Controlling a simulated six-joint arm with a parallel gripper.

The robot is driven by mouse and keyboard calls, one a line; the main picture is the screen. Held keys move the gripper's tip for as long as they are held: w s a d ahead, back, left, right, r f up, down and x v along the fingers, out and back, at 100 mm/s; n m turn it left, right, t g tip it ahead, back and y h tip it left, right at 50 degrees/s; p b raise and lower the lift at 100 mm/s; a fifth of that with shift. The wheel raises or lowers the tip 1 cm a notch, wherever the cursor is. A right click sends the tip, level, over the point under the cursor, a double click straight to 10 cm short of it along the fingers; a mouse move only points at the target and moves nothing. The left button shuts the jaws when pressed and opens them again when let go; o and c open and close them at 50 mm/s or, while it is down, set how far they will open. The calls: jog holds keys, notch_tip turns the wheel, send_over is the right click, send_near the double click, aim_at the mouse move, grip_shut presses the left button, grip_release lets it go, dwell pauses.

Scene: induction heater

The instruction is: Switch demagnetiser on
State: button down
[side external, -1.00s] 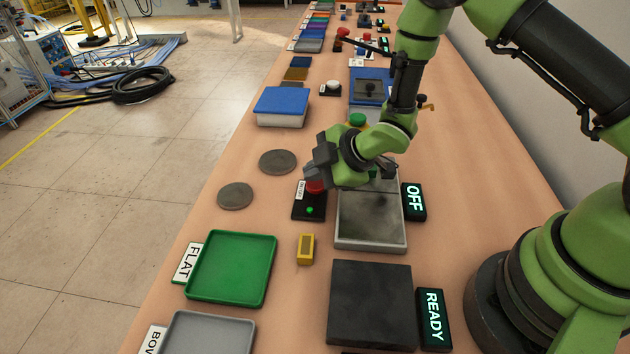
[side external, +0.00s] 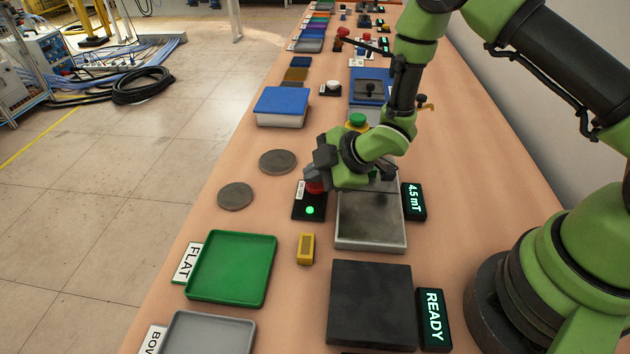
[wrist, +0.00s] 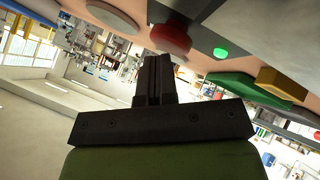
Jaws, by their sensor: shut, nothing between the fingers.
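The demagnetiser is a grey metal plate in a light frame (side external: 371,228), partly under my arm in the side view. Its display (side external: 414,202) reads 4.5 mT. Its black switch box (side external: 309,207) stands to the left, with a red button (side external: 316,187) and a lit green lamp (side external: 310,210). My gripper (side external: 312,180) is shut and empty, right at the red button and hiding part of it. In the wrist view the closed fingers (wrist: 158,62) are close to the red button (wrist: 171,38); whether they touch it I cannot tell. The green lamp (wrist: 221,52) glows there too.
A dark plate (side external: 371,305) with a READY display (side external: 433,319) is in front. A green FLAT tray (side external: 231,268), a grey tray (side external: 208,334) and a yellow block (side external: 306,249) are nearby. Two grey discs (side external: 235,196) lie to the left. A blue-lidded box (side external: 282,106) is behind.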

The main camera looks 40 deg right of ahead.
aim_at(316, 186)
jog(key=shift+r, duration=0.25)
jog(key=shift+r, duration=3)
